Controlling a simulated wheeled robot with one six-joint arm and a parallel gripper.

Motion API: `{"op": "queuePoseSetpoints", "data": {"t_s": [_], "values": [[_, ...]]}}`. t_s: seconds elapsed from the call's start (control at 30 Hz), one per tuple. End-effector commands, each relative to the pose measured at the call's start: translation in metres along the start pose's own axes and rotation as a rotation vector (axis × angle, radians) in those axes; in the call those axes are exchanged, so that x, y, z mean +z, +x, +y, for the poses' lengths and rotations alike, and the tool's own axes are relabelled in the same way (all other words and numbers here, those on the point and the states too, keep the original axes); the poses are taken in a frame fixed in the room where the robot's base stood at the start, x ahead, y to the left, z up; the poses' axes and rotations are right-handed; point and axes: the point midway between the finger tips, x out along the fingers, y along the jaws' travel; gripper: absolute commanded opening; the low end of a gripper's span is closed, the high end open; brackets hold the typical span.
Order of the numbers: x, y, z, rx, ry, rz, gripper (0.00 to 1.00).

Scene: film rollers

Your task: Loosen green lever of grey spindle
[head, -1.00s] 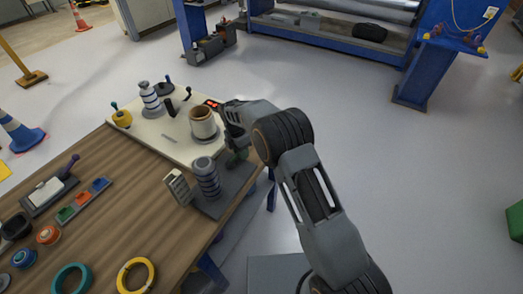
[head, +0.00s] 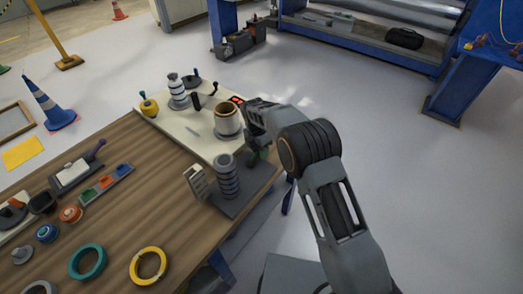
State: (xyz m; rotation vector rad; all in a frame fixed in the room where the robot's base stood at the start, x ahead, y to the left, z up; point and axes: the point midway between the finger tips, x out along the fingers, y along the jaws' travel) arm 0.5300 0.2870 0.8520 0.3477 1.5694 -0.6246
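A grey ribbed spindle (head: 228,179) stands upright on a dark grey base plate (head: 237,208) near the right edge of the wooden table. A small dark green part, apparently the green lever (head: 264,153), shows behind and to the right of the spindle. My gripper (head: 257,149) points down right beside this green part. It partly covers it, and I cannot tell whether they touch. The fingertips are small and dark, so their opening cannot be made out.
A cream board (head: 190,130) behind the spindle carries a brown-and-white roller (head: 228,121), a striped white spindle (head: 178,91) and a yellow knob (head: 149,105). A grey slotted block (head: 195,181) stands left of the spindle. Teal (head: 87,263) and yellow (head: 148,266) rings lie in front.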

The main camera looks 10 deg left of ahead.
Motion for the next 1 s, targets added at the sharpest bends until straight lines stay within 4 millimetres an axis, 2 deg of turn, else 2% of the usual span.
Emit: {"op": "queuePoseSetpoints", "data": {"t_s": [0.03, 0.2, 0.53, 0.67, 1.0], "values": [[0.0, 0.0, 0.0, 0.0, 0.0, -0.001, 0.41], [0.002, 0.0, -0.001, 0.0, 0.003, -0.001, 0.56], [0.003, -0.006, -0.001, 0.001, 0.003, -0.002, 0.56], [0.002, -0.024, 0.0, 0.003, 0.002, -0.003, 0.56], [0.002, -0.093, 0.0, 0.003, 0.002, -0.003, 0.56]]}}
